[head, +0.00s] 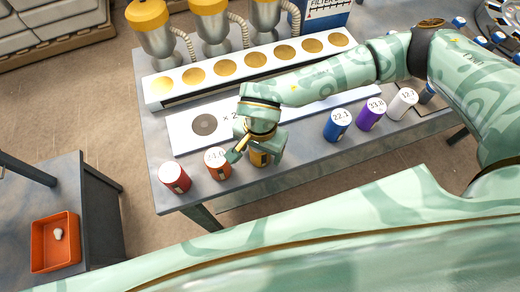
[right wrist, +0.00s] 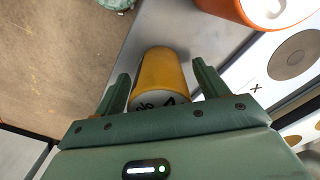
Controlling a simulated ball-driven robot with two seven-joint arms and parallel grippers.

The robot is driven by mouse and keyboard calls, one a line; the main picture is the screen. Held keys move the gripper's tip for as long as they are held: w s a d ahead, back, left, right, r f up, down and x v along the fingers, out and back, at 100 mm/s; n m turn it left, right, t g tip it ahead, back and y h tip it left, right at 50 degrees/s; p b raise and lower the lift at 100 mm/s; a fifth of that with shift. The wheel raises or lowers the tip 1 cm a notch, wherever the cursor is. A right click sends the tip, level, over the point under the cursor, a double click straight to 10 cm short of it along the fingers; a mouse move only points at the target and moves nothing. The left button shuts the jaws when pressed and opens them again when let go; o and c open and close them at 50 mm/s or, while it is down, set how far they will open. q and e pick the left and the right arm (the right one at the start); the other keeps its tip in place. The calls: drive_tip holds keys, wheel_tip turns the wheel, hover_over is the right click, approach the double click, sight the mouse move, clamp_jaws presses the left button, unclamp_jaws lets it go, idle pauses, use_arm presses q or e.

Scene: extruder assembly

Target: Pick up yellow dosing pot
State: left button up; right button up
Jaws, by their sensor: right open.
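The yellow dosing pot (head: 259,158) stands near the front edge of the table, to the right of the orange pot, partly hidden by my right gripper (head: 256,154). In the right wrist view the yellow pot (right wrist: 160,70) lies between the two fingers of my right gripper (right wrist: 162,84). The fingers are open, one on each side of the pot, with a small gap visible on both sides. The pot's pale lid with dark markings faces the gripper's palm. My left gripper is not in view.
An orange pot (head: 218,165) and a red pot (head: 175,178) stand close on the left. Blue (head: 337,126), purple (head: 371,115) and white (head: 402,104) pots stand to the right. A white panel (head: 187,138) lies behind. An orange tray (head: 38,262) is on a side table.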

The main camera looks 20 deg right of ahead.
drive_tip(key=c, duration=1.1)
drive_tip(key=shift+c, duration=0.2)
drive_tip(key=shift+r, duration=0.2)
